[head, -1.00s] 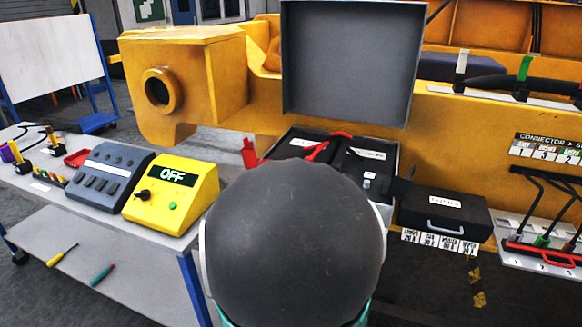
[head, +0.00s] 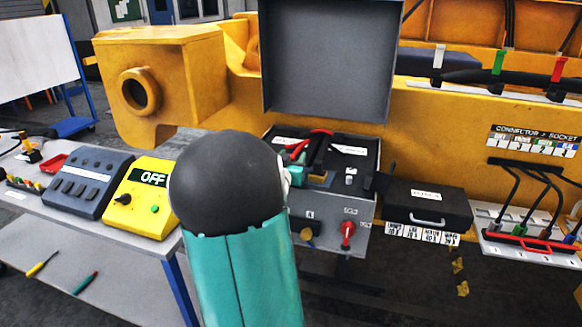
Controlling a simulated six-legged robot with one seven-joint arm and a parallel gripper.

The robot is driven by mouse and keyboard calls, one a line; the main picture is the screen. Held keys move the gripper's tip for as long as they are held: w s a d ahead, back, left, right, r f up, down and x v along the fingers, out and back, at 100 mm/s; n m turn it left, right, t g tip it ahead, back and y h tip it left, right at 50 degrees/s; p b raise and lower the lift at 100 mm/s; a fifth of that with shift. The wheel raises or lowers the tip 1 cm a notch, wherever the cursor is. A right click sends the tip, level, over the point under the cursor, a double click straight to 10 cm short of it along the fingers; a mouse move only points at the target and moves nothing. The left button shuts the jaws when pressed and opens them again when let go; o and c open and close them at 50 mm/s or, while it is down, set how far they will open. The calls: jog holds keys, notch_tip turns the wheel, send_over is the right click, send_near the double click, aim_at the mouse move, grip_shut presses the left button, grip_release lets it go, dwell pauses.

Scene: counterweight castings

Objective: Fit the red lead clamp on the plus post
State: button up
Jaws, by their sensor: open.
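A grey box (head: 352,212) with its lid (head: 325,60) raised stands in front of the yellow machine. Red parts, seemingly the red lead clamp (head: 299,150), show at the left of its black top. My gripper (head: 314,164) is open over this left part, close to the red parts; whether it touches them I cannot tell. My dark arm joint and teal link hide much of the gripper and the box's left side. I cannot make out the plus post. A red knob (head: 347,230) is on the box's front.
A yellow unit (head: 140,205) reading OFF and a grey switch box (head: 88,185) stand on the left bench. A black case (head: 428,208) and a connector rack (head: 520,238) with cables stand right. Two screwdrivers lie on the lower shelf.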

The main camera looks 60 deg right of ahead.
grip_shut()
jog(key=shift+r, duration=0.1)
